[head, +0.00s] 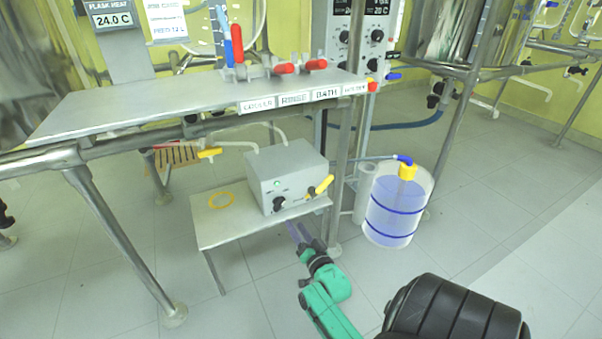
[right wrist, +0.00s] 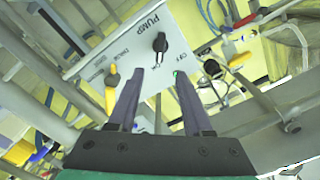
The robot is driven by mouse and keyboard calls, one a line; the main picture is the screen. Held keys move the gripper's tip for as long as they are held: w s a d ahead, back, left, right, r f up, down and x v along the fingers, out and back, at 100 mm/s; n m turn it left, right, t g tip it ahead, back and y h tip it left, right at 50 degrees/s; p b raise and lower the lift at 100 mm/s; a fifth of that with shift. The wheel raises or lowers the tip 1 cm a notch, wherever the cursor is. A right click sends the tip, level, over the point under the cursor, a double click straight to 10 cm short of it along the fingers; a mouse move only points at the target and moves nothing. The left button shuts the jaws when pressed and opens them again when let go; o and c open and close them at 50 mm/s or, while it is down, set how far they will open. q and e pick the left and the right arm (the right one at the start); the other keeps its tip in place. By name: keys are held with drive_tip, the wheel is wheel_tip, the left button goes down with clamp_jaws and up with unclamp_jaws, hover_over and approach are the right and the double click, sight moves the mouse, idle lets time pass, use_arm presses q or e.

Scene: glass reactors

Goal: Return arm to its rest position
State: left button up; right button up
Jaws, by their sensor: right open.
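My right arm (head: 328,290) is green and comes in from the bottom of the head view. Its gripper (head: 301,234) is in front of the small low table, below the pump box. In the right wrist view the gripper (right wrist: 160,100) has its two dark fingers apart with nothing between them. The grey pump box (right wrist: 150,45) shows beyond the fingertips, with a black knob (right wrist: 160,42) and a lit green lamp. My left gripper is in neither view.
The pump box (head: 288,172) stands on a low grey table (head: 225,228) with a yellow ring (head: 222,200). A clear blue-banded container (head: 397,208) stands on the floor to the right. The tiled floor at right is clear.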

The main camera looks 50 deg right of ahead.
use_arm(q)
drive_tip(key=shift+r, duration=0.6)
use_arm(e)
drive_tip(key=v, duration=0.3)
drive_tip(key=shift+s, duration=0.1)
